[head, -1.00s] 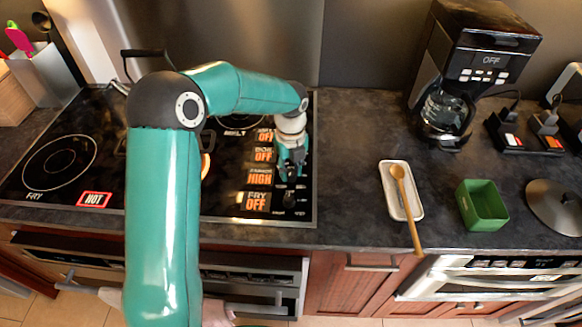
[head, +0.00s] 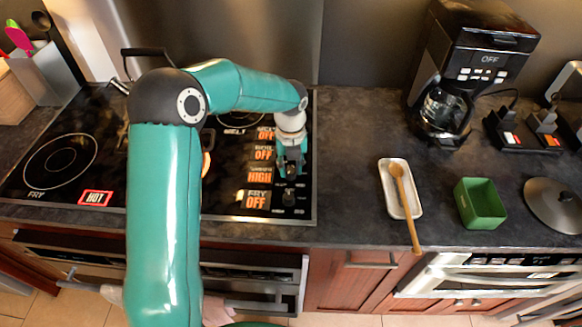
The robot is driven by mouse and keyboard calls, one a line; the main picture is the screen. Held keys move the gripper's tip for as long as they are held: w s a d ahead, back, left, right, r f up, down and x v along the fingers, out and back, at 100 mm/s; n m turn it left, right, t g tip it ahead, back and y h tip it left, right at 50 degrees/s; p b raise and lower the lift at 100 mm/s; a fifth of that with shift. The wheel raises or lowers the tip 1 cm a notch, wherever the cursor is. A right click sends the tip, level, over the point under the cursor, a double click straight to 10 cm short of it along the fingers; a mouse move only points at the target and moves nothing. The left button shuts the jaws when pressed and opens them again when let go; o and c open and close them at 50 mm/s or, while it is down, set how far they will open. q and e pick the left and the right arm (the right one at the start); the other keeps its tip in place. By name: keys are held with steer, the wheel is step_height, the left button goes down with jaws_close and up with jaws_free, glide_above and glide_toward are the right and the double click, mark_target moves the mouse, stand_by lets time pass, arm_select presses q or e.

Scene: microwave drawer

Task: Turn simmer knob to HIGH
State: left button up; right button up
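The stove control panel is at the right end of the black cooktop (head: 225,200). The simmer display (head: 260,177) reads HIGH in orange, though its small label is hard to read. The displays above it and the FRY display (head: 257,200) below read OFF. My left gripper (head: 291,172) points down over the knob column, just right of the simmer display. It covers the simmer knob there, and contact cannot be made out. Its fingers are too small to tell whether they are open or shut. A lower black knob (head: 289,197) shows just below the fingertips. My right gripper is not in view.
A red HOT sign (head: 95,198) glows at the cooktop's front left. Right of the stove are a spoon rest with a wooden spoon (head: 406,209), a green box (head: 480,204), a lid (head: 555,205) and a coffee maker (head: 470,60). The counter beside the panel is clear.

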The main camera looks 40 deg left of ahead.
mark_target(291, 169)
arm_select(q)
steer(key=o, duration=0.3)
steer(key=shift+o, duration=0.2)
step_height(291, 169, up, 12)
stand_by(0.5)
steer(key=shift+d+f, duration=0.1)
